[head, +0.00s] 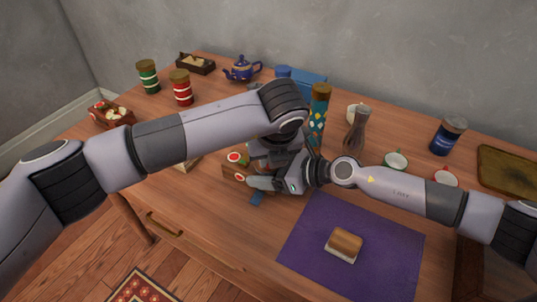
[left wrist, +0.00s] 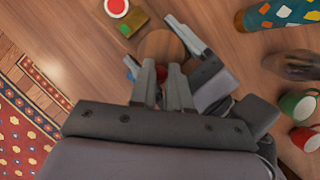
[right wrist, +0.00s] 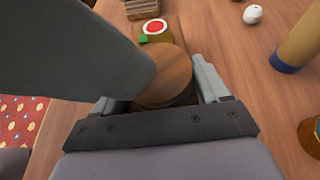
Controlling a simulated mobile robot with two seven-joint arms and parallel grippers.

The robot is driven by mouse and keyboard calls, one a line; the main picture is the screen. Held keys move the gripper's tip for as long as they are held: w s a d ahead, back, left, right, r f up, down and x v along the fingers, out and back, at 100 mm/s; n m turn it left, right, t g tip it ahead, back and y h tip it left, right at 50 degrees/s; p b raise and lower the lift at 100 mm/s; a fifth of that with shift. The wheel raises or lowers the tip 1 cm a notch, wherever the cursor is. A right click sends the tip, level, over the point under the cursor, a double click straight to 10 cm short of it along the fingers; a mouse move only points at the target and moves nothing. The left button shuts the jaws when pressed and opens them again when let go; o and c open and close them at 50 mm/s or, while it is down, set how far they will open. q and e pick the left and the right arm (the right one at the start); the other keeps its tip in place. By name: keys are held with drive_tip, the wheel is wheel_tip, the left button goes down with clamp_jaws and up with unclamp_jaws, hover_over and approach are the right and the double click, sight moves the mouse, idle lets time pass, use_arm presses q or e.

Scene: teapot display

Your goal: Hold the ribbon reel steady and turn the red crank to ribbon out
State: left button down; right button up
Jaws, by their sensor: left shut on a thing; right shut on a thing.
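The ribbon reel shows as a round brown wooden top in the left wrist view (left wrist: 160,45) and in the right wrist view (right wrist: 168,75). My right gripper (head: 262,183) is shut on it, with fingers at its sides. My left gripper (left wrist: 166,78) is shut on the red crank (left wrist: 161,69), of which only a bit of red shows between the fingers. In the head view my arms hide most of the reel and the crank. A small blue strip (head: 257,198), perhaps ribbon, lies at the table's front side.
A box with a red disc (right wrist: 153,28) stands close beside the reel. A purple mat (head: 310,245) holding a small brown block (head: 344,243) lies front right.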

idle(0.3)
use_arm(q)
drive_tip(key=c, duration=1.1)
unclamp_jaws()
